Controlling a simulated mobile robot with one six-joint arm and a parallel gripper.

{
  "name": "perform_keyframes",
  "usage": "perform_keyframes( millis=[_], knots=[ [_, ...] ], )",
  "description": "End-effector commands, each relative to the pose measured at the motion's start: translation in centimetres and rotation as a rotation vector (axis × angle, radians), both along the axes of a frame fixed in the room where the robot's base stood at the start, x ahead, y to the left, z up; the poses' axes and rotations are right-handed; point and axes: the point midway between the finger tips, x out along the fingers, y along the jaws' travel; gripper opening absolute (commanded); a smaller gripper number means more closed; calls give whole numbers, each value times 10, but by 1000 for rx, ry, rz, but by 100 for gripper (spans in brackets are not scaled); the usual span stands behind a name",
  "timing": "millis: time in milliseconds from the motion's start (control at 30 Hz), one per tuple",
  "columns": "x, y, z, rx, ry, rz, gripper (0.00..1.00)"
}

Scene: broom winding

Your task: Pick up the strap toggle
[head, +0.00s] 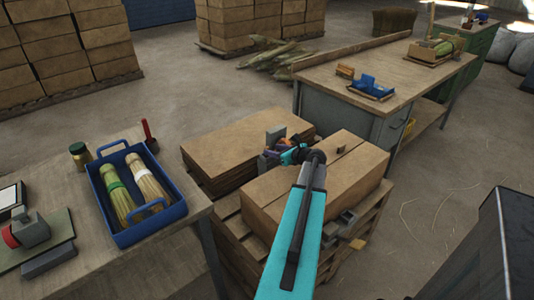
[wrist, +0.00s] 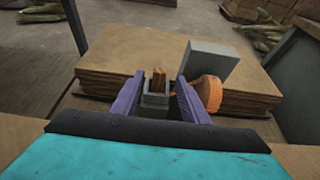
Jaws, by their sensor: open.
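The strap toggle appears to be the small brown wooden piece (wrist: 158,78) standing upright in a small grey holder (wrist: 155,98) in the wrist view. My gripper (wrist: 159,88) is open, with one purple finger on each side of the toggle in the picture. I see gaps on both sides, and cannot tell how deep the toggle sits between the fingers. An orange round piece (wrist: 209,93) lies just right of the right finger. In the head view my gripper (head: 276,148) is over the stacked cardboard, and the toggle cannot be made out there.
A grey block (wrist: 208,62) stands behind the orange piece, near the flat cardboard stack (head: 232,145). A closed carton (head: 300,190) lies under my arm. A workbench with a blue tray (head: 128,238) is at left; another bench (head: 395,70) is at right.

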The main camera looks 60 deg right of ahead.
Motion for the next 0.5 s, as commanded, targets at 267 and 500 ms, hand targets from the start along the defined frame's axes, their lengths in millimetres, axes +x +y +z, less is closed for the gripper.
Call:
perform_keyframes(
  millis=[267, 500],
  knots=[
    [23, -8, -11, 1, 1, 1, 41],
    [25, -7, -12, 1, 1, 1, 41]
  ],
)
